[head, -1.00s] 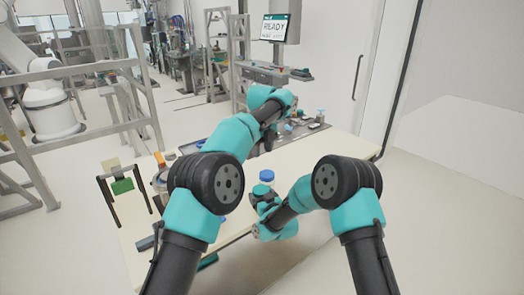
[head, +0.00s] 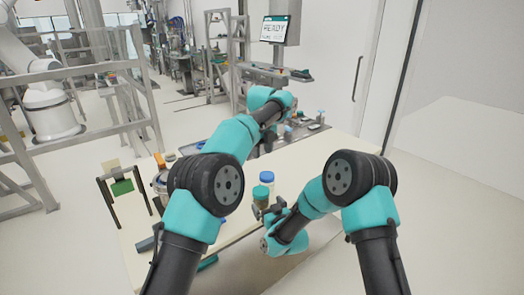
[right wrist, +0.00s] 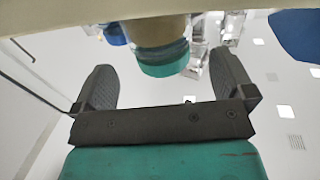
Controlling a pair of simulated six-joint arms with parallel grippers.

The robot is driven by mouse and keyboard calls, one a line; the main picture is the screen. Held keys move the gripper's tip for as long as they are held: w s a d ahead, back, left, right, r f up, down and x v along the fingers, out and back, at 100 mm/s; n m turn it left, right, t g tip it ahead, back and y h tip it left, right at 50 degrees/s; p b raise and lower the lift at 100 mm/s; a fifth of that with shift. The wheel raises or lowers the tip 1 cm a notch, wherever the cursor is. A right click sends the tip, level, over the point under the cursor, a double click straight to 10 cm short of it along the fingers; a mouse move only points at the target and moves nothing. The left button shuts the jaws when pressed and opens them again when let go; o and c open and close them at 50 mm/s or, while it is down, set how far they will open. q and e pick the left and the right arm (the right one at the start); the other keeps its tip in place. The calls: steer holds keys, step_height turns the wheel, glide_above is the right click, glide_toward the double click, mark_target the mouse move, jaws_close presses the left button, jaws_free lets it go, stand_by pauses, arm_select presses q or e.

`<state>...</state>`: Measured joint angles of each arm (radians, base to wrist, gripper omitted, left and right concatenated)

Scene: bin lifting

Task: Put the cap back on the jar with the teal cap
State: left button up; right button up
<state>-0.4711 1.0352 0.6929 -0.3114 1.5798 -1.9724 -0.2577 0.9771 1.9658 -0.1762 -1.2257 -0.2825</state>
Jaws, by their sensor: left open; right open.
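The jar with the teal cap (head: 261,196) stands near the table's front edge, with a brownish body. In the right wrist view, which looks upside down, the teal cap (right wrist: 164,62) sits at the end of the jar body (right wrist: 152,32); I cannot tell how tightly it is seated. My right gripper (head: 262,212) is open beside this jar, just right of and below it. In the wrist view its two fingers are spread either side of the cap, with gaps on both sides. My left gripper (head: 267,139) is open farther back over the table, mostly hidden by its arm.
A jar with a blue cap (head: 267,179) stands just behind the teal-capped one. A dark rack with a green piece (head: 122,186) is at the table's left end. Several small items (head: 312,122) stand at the far end. The table's right middle (head: 320,150) is clear.

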steer(key=v, duration=1.1)
steer(key=shift+s+d, duration=0.15)
steer(key=shift+s, duration=0.15)
steer(key=shift+f, duration=0.1)
